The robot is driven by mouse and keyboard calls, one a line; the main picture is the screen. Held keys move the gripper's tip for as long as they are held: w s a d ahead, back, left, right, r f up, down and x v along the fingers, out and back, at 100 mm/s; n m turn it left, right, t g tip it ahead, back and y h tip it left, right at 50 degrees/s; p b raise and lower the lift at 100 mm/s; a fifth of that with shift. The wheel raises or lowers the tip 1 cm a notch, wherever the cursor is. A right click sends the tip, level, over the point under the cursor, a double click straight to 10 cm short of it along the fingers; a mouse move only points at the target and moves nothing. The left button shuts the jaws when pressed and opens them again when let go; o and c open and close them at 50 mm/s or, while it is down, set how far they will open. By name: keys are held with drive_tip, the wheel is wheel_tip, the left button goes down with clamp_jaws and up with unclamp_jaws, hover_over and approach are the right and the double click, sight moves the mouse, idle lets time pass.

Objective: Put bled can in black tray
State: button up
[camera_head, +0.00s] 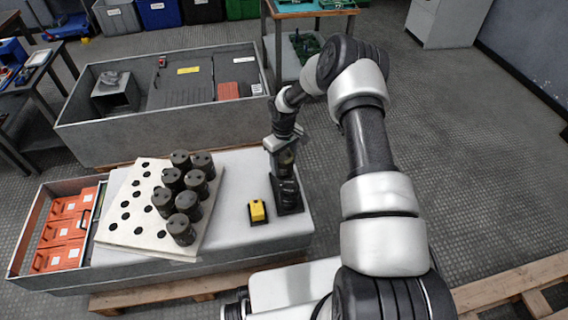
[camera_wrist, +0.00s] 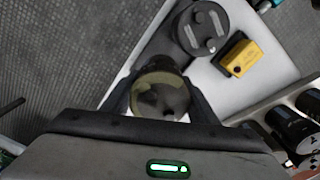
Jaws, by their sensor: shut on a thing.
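My gripper (camera_head: 285,146) is over the right end of the pale bench and shut on a dark can (camera_head: 287,158). In the wrist view the can's round olive-brown top (camera_wrist: 160,92) shows between the two black fingers. I cannot tell whether the can touches the fixture. No tray in view is clearly the black one.
A yellow block (camera_head: 258,211) sits left of the fixture. Several dark cans (camera_head: 187,203) stand on a white holed board (camera_head: 130,215). A crate (camera_head: 22,240) of orange boxes is at far left. A large grey bin (camera_head: 110,137) with dark panels lies behind the bench.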

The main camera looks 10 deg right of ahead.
drive_tip(key=shift+f+b, duration=1.05)
drive_tip(key=shift+f, duration=1.1)
drive_tip(key=shift+b, duration=0.4)
drive_tip(key=shift+f+b, duration=0.5)
drive_tip(key=shift+f, duration=0.05)
idle(0.6)
drive_tip(key=o, duration=1.6)
drive_tip(key=shift+c, duration=0.2)
drive_tip(key=shift+f, duration=0.1)
